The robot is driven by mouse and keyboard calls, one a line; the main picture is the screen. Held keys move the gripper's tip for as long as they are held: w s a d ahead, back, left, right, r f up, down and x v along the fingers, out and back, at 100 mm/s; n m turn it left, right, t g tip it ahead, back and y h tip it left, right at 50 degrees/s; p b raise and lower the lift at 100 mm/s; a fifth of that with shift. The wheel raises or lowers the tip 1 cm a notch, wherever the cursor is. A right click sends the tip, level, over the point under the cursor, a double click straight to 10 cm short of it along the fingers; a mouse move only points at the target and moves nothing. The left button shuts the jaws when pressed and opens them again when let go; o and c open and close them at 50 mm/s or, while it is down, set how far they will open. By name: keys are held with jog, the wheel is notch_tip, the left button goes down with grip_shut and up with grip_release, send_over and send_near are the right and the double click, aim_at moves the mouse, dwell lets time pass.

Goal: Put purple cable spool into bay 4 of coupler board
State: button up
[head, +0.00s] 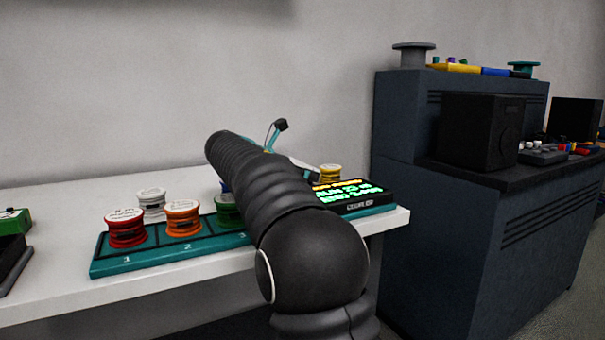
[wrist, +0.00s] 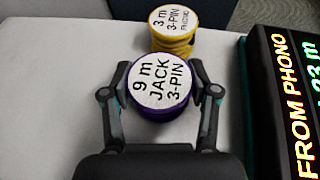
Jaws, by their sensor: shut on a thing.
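The purple cable spool (wrist: 160,88) has a white top label reading "9 m JACK 3-PIN". In the wrist view it sits between the two fingers of my gripper (wrist: 161,92), which is shut on it. It appears over the white table; I cannot tell whether it touches the surface. In the head view my arm hides the spool and the gripper. The teal coupler board (head: 130,262) lies along the table's front edge, with the numbers 1 and 2 readable on its front. My arm covers its right-hand bays, so bay 4 is not visible.
A yellow spool (wrist: 174,28) stands just beyond the purple one. Red (head: 126,230), orange (head: 183,220) and green (head: 228,212) spools stand on the board, with a white spool (head: 151,202) behind. A lit display (head: 345,193) is at the board's right end. A dark cabinet (head: 450,230) stands right.

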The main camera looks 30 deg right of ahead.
jog(key=shift+f, duration=0.1)
jog(key=o, duration=1.3)
jog(key=shift+f, duration=0.1)
jog(key=shift+c, duration=0.2)
jog(key=shift+f+b, duration=0.25)
jog(key=shift+b, duration=0.8)
